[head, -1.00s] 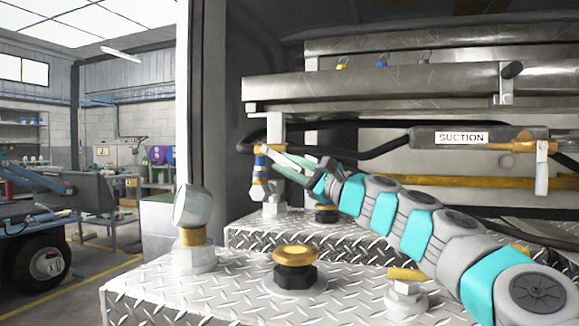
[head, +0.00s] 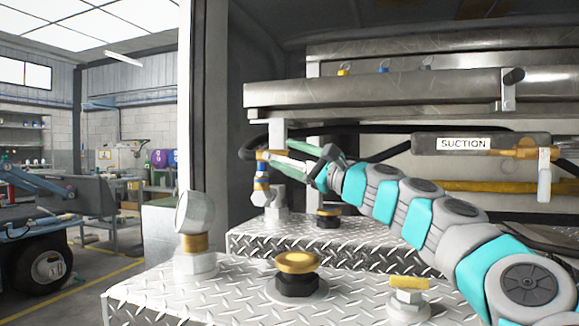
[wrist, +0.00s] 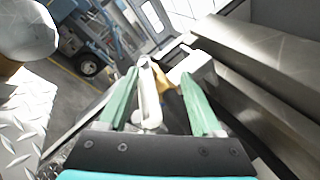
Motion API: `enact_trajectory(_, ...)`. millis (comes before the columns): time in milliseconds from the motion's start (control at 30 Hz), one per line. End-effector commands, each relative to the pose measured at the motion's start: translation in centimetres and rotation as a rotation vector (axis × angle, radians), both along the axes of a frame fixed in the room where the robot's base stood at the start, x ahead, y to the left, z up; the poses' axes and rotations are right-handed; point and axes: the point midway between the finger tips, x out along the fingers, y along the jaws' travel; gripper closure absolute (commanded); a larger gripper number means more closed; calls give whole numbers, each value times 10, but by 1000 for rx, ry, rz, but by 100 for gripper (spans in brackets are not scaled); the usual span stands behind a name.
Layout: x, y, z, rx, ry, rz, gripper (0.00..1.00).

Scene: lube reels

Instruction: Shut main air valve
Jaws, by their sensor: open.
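A small upright valve (head: 261,182) with blue and brass parts stands at the back left, beside the cabinet's left post, in the head view. I cannot read a label on it. A brass-coloured part (head: 266,155) shows at its top. My gripper (head: 279,153) has green fingers and reaches leftward to the valve's top. In the wrist view the fingers (wrist: 160,77) are spread, with a whitish fitting (wrist: 149,95) and a brass-coloured piece (wrist: 164,82) between them. Whether the fingers touch these is unclear.
A round gauge (head: 194,222), a brass-topped knob (head: 297,265) and a brass-handled fitting (head: 408,295) stand on the front tread-plate box (head: 235,300). A steel beam (head: 380,92) runs above the gripper. A reel handle marked SUCTION (head: 464,143) hangs to the right.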

Motion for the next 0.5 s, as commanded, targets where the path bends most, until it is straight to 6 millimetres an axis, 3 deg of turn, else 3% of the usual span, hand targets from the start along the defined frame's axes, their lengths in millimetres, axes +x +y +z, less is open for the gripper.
enact_trajectory(267,-20,-4,3,1,0,-3,44)
enact_trajectory(500,-50,-8,6,1,-1,0,44)
